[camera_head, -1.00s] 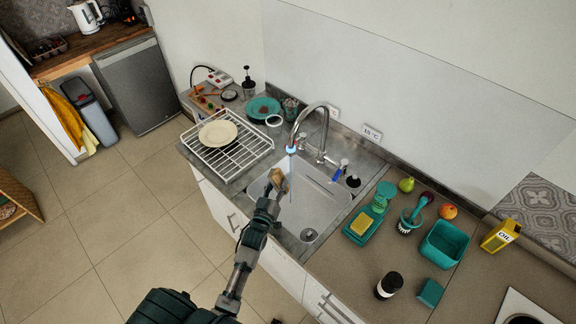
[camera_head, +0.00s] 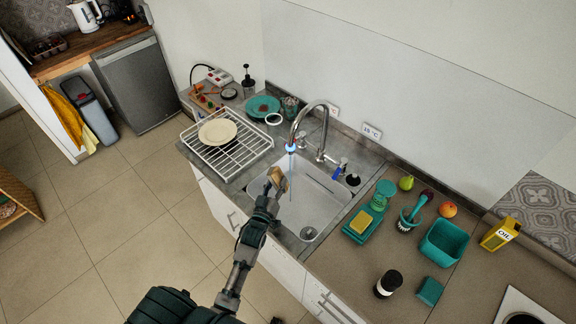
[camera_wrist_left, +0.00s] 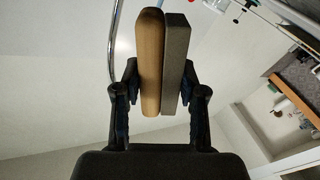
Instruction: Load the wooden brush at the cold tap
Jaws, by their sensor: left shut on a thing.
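The wooden brush (camera_head: 278,178) is in my left gripper (camera_head: 271,188), over the left side of the white sink basin (camera_head: 316,202). In the left wrist view the brush (camera_wrist_left: 151,62) shows a tan wooden half and a grey half, upright between the two dark fingers of the gripper (camera_wrist_left: 160,100). The curved metal tap (camera_head: 322,130) arches over the basin. Its spout end glows blue, and a thin bluish stream falls from it close beside the brush. I cannot tell whether the stream touches the brush. My right gripper is not in view.
A white dish rack (camera_head: 228,144) with a plate (camera_head: 217,131) stands left of the sink. Right of it are a yellow sponge (camera_head: 361,222) on a teal tray, a teal bin (camera_head: 443,244), a dark jar (camera_head: 388,284) and fruit. A blue-handled item (camera_head: 338,171) sits by the tap.

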